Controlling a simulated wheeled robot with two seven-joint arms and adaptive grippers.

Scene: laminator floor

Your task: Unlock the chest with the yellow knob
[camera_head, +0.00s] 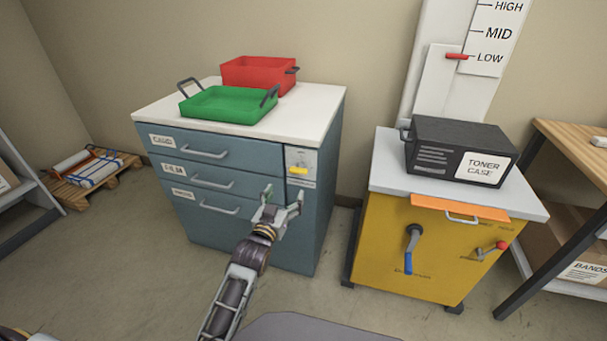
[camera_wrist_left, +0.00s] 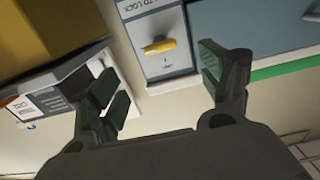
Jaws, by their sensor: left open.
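The blue chest of drawers (camera_head: 240,227) has a grey lock plate (camera_head: 303,157) at the upper right of its front. The yellow knob (camera_head: 298,170) sits on that plate and lies about horizontal. My left gripper (camera_head: 283,198) is open and empty, just below the knob in the head view. In the left wrist view the yellow knob (camera_wrist_left: 158,47) shows beyond the open left gripper (camera_wrist_left: 158,78), between the lines of its two fingers and not touching them. Part of the plate's lettering is legible as "TO LOCK". My right gripper is not in view.
A green tray (camera_head: 222,104) and a red tray (camera_head: 258,73) stand on the chest's white top. At right, a yellow cabinet (camera_head: 380,255) with a blue-handled crank (camera_head: 410,250) bears a black toner case (camera_head: 455,140).

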